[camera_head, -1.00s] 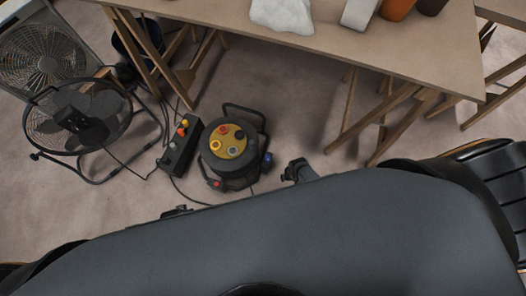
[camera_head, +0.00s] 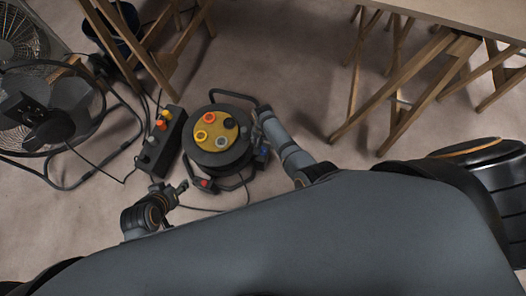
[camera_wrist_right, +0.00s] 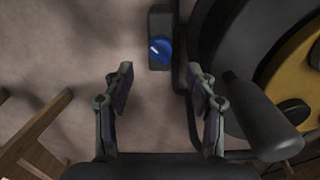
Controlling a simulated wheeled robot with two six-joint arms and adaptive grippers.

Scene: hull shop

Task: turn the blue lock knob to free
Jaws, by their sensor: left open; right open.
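The blue lock knob (camera_wrist_right: 160,50) sits on a small dark block beside the cable reel's frame. In the right wrist view it is ahead of my right gripper (camera_wrist_right: 160,85), between the line of its two fingers and apart from them. That gripper is open and empty. In the head view the knob (camera_head: 264,150) is a small blue spot at the reel's right side, partly hidden by my right arm. The cable reel (camera_head: 214,157) stands on the floor with a yellow face. My left gripper (camera_head: 180,189) is open and empty, at the lower left of the reel.
A black power strip (camera_head: 163,140) with coloured plugs lies left of the reel. A fan (camera_head: 45,120) and cables are further left. A wooden table (camera_head: 450,15) on trestles is at the upper right. Floor between reel and trestles is clear.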

